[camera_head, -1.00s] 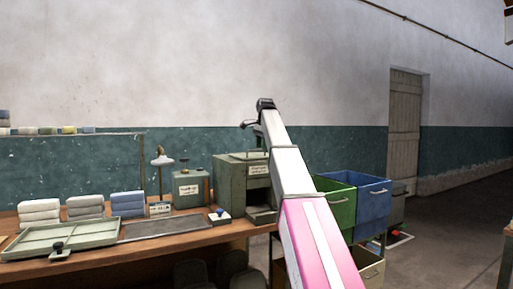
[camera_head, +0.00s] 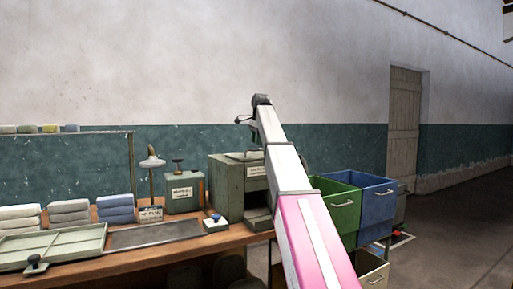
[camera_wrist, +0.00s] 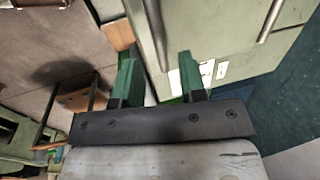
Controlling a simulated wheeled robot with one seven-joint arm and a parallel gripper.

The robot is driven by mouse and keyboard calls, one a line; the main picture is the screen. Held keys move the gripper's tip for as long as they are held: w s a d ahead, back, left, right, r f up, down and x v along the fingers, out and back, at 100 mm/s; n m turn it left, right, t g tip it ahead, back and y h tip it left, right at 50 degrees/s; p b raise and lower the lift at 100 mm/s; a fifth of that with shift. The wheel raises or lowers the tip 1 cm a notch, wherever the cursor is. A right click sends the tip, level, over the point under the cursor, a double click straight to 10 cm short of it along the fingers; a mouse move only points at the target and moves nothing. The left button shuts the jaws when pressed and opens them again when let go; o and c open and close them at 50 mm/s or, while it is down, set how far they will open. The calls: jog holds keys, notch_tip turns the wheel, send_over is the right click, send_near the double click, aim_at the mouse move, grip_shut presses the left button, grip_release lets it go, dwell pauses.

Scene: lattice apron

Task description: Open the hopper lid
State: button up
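A grey-green machine (camera_head: 228,190) stands at the right end of the bench, with a flat top and an open front bay. A smaller green box (camera_head: 183,192) with a white label and a dark knob on top stands left of it. I cannot tell for sure which one is the hopper; both tops look closed. My gripper (camera_head: 243,119) is raised above the machine in the head view. In the wrist view, its two green fingers (camera_wrist: 160,78) are apart, with nothing held between them. A pale green surface (camera_wrist: 215,30) with metal rods lies beyond them.
The wooden bench (camera_head: 150,255) also holds folded cloth stacks (camera_head: 70,212), a shallow tray (camera_head: 55,245), a dark mat (camera_head: 155,234) and a lamp-like stand (camera_head: 151,165). Green (camera_head: 342,208) and blue (camera_head: 375,205) bins stand right of the bench. The floor at far right is clear.

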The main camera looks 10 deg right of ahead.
jog(key=shift+w+a+f, duration=0.1)
jog(key=shift+w+f, duration=0.05)
jog(key=shift+f, duration=0.65)
jog(key=shift+w+f, duration=0.1)
jog(key=shift+f, duration=0.65)
